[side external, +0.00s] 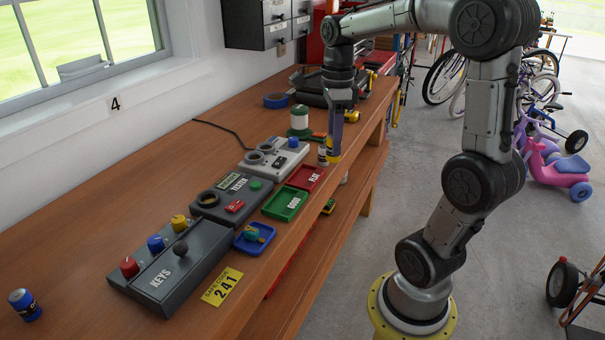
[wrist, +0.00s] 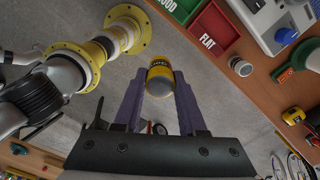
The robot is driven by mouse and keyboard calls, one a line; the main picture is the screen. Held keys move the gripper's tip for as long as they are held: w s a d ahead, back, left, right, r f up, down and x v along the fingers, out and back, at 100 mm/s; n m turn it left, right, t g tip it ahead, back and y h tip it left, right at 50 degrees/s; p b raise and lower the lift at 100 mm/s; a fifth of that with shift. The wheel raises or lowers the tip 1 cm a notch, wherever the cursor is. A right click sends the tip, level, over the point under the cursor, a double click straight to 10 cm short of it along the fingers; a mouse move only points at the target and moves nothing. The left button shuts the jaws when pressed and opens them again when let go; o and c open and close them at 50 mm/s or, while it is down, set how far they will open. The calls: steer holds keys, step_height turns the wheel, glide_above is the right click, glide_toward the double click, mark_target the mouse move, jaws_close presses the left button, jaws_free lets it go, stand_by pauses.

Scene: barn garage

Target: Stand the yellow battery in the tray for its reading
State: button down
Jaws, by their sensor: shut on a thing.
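My gripper (side external: 335,135) is shut on the yellow battery (side external: 332,150), near the table's front edge, right of the red tray. In the wrist view the yellow battery (wrist: 160,77) sits between the two purple fingers, with its grey end toward the camera and grey floor behind it. The red tray (side external: 304,179) marked FLAT and the green tray (side external: 285,205) marked GOOD lie side by side, and both look empty. The dark grey tester (side external: 213,207) has a round socket and a small display whose text I cannot read clearly.
A small silver-topped cylinder (wrist: 240,66) stands near the red tray. A blue tray (side external: 262,233) holds small items. A grey two-socket unit (side external: 273,160), a KEYS box (side external: 165,280) with knobs, a green-and-white spool (side external: 299,120) and a blue battery (side external: 24,305) stand on the bench.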

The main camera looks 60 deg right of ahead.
steer(key=w+d+f, duration=0.2)
steer(key=w+f, duration=0.1)
steer(key=w+d+f, duration=0.3)
steer(key=w, duration=0.1)
steer(key=w+d+f, duration=0.2)
steer(key=w+f, duration=0.1)
steer(key=shift+w+d, duration=0.15)
steer(key=shift+w, duration=0.15)
steer(key=shift+w+d+f, duration=0.1)
steer(key=shift+w+f, duration=0.05)
steer(key=shift+f, duration=0.8)
steer(key=shift+w+d+f, duration=0.1)
steer(key=shift+w+f, duration=0.05)
steer(key=shift+f, duration=0.8)
steer(key=shift+f, duration=0.15)
steer(key=shift+c, duration=2.4)
jaws_free()
